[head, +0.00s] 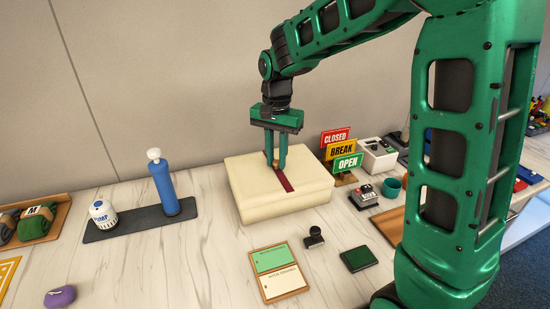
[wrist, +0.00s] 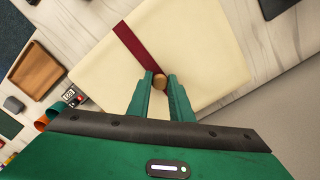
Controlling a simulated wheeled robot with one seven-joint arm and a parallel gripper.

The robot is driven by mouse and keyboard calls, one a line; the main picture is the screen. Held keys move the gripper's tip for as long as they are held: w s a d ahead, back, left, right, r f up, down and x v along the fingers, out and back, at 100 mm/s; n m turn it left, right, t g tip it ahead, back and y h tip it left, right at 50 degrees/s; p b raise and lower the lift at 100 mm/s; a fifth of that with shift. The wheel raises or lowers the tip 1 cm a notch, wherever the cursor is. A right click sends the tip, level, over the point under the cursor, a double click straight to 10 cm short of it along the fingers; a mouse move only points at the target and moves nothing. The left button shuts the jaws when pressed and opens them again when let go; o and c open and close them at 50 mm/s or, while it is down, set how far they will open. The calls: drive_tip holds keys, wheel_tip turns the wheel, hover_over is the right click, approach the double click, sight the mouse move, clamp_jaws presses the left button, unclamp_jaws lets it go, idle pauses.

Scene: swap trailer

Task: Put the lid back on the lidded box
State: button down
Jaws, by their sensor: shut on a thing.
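The cream lidded box (head: 258,212) stands on the counter in the middle of the head view. Its cream lid (head: 242,168) lies over it, level as far as I can see, and also fills the middle of the wrist view (wrist: 200,40). A dark red strip (head: 284,180) runs across the lid. My gripper (head: 276,166) points down over the lid. In the wrist view its fingers are shut on a small round wooden knob (wrist: 159,81) at the end of the strip. I cannot tell whether the lid is fully seated.
Behind right stand CLOSED, BREAK and OPEN signs (head: 342,150). A blue pump (head: 164,186) and a white tub (head: 102,214) are on a dark mat at left. In front lie a green-and-cream board (head: 278,272), a stamp (head: 314,238) and a green pad (head: 358,259).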

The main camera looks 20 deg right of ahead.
drive_tip(key=shift+f, duration=0.5)
idle(0.8)
drive_tip(key=c, duration=1)
unclamp_jaws()
drive_tip(key=shift+r, duration=3.5)
clamp_jaws()
